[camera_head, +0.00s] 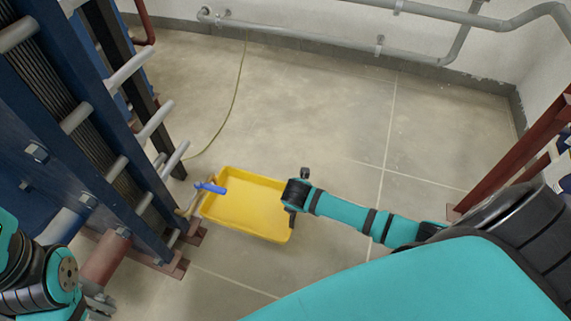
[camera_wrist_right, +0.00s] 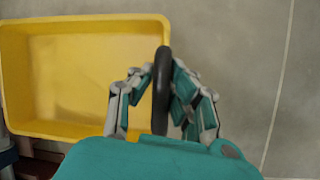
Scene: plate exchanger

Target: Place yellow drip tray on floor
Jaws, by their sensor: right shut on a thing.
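The yellow drip tray (camera_head: 248,208) is a shallow rectangular pan, low over or on the floor beside the exchanger's foot; I cannot tell whether it touches the floor. It looks empty and roughly level. My right gripper (camera_head: 297,194) is at the tray's right end. In the right wrist view the tray (camera_wrist_right: 85,75) fills the upper left, and my right gripper (camera_wrist_right: 162,98) is shut on a dark upright handle (camera_wrist_right: 161,75) at its right rim. My left gripper (camera_head: 98,303) is only partly visible at the lower left, away from the tray.
The blue plate exchanger (camera_head: 60,125) with protruding bolts stands at the left. A blue valve lever (camera_head: 210,188) is over the tray's left edge. A thin hose (camera_head: 231,110) runs across the floor. Red steelwork (camera_head: 512,170) stands at the right. The tiled floor (camera_head: 310,110) behind the tray is clear.

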